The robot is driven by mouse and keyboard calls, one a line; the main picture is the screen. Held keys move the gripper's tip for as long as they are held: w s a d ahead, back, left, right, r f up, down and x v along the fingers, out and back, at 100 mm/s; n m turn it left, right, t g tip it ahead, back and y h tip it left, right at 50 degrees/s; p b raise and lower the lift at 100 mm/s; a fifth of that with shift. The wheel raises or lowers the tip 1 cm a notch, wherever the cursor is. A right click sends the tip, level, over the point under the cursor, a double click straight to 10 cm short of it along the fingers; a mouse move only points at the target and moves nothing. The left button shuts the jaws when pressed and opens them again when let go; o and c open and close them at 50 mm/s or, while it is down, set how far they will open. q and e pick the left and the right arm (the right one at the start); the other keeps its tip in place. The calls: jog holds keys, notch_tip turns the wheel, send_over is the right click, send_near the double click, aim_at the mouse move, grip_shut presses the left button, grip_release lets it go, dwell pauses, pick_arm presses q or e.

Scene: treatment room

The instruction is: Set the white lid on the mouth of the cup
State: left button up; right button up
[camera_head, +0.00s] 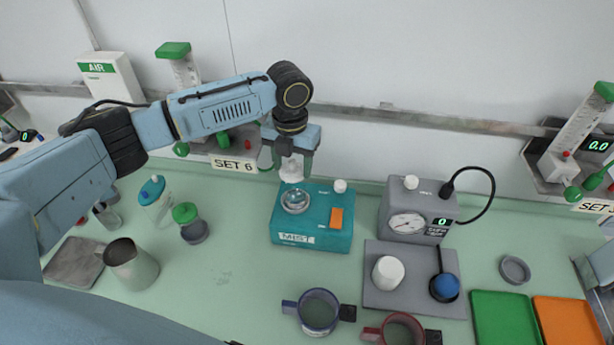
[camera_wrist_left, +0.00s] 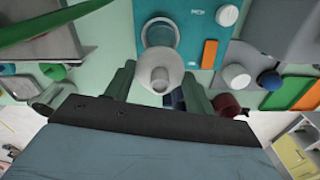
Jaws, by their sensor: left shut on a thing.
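My left gripper (camera_head: 292,150) is shut on the white lid (camera_head: 293,171), a small pale dome-like piece pointing down between the fingers. The clear round cup (camera_head: 296,201) sits on top of the teal MIST box (camera_head: 313,240). The lid hangs above the cup, apart from it in the head view. In the left wrist view the lid (camera_wrist_left: 160,76) shows between the green fingers, with the cup's ring (camera_wrist_left: 160,36) beyond it, partly covered by the lid. My right gripper is not in view.
A grey gauge box (camera_head: 416,218) stands right of the MIST box, a grey tray (camera_head: 400,299) in front of it. Two mugs (camera_head: 319,311) (camera_head: 401,330) stand at the front. A metal jug (camera_head: 131,267) and bottles stand left. A wall rail (camera_head: 400,118) runs behind.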

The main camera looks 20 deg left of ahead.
pick_arm(q)
jog(key=shift+w+a+r+m, duration=0.1)
jog(key=shift+w+r+m, duration=0.2)
jog(key=shift+w, duration=0.3)
jog(key=shift+s+f+b, duration=0.1)
jog(key=shift+f+b, duration=0.35)
jog(key=shift+b, duration=0.05)
notch_tip(320, 180, down, 3)
jog(key=b, duration=0.3)
jog(key=shift+r, duration=0.1)
jog(key=shift+p, duration=0.35)
jog(key=shift+p, duration=0.45)
dwell(0.4)
jog(key=shift+f+b, duration=0.35)
jog(key=shift+f, duration=1.15)
dwell(0.9)
jog(key=shift+p, duration=0.3)
dwell(0.7)
